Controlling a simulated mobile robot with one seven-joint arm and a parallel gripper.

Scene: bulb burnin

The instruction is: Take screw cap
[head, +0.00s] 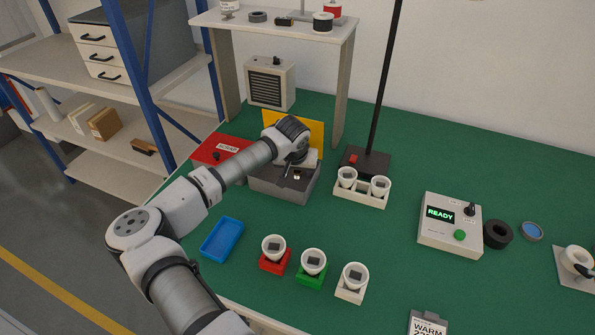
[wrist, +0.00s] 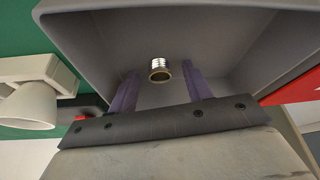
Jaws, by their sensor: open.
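The screw cap (wrist: 160,70), a small silver threaded shell with a brass-coloured rim, lies inside a grey bin (wrist: 85,30) in the wrist view. My gripper (wrist: 159,74) is open, with its two dark purple fingers apart, one to each side of the cap as seen from the wrist. I cannot tell how far the fingertips are above the cap, and no touch shows. In the head view my gripper reaches down into the grey bin (head: 268,188), which stands before a yellow panel (head: 317,135). My wrist hides much of the bin's inside there.
A blue tray (head: 222,239) and red, green and white cup stands (head: 310,279) are nearer. A tester (head: 447,227) reads READY.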

